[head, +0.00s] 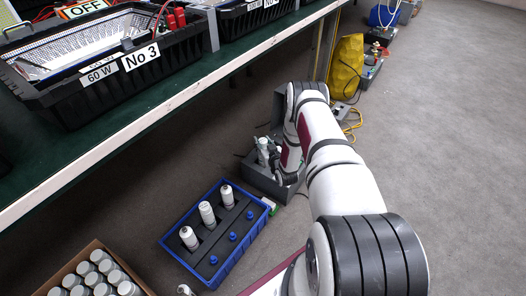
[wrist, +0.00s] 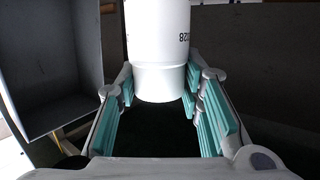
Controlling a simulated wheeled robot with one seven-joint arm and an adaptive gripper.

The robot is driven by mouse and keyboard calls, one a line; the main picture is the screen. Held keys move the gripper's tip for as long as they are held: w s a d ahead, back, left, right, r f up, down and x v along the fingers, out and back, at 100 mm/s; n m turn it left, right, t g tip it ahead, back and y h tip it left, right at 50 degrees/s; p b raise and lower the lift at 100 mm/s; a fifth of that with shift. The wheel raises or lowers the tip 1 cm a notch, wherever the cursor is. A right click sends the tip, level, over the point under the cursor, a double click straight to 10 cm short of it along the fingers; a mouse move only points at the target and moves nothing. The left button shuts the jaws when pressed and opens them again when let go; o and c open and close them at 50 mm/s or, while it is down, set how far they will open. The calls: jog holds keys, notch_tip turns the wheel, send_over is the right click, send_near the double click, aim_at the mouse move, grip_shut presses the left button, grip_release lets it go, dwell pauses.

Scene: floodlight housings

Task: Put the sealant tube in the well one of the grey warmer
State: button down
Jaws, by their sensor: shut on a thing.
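The sealant tube is a white cylinder (wrist: 160,45) with dark print at its side; in the wrist view it stands between the teal-padded fingers of my gripper (wrist: 158,105), which is shut on it. In the head view a pale upright shape (head: 262,148), apparently the tube, shows over the grey warmer (head: 262,187), a grey box on the floor. My gripper is mostly hidden behind my arm there. The wells are hidden, and I cannot tell whether the tube's lower end is inside one. A grey open box-like part (wrist: 50,60) fills the left of the wrist view.
A blue tray (head: 235,268) with three white tubes (head: 207,213) and several blue caps lies in front of the warmer. A cardboard box (head: 133,278) of canisters is at lower left. A bench (head: 150,90) with floodlight housings overhangs the left. A yellow bag (head: 345,67) stands behind; floor is clear at right.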

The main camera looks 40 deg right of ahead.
jog(key=shift+f+b, duration=0.85)
jog(key=shift+f, duration=1.3)
jog(key=c, duration=1.1)
grip_release()
jog(key=p+v, duration=0.4)
jog(key=v, duration=0.8)
jog(key=shift+p, duration=0.4)
jog(key=shift+s, duration=0.1)
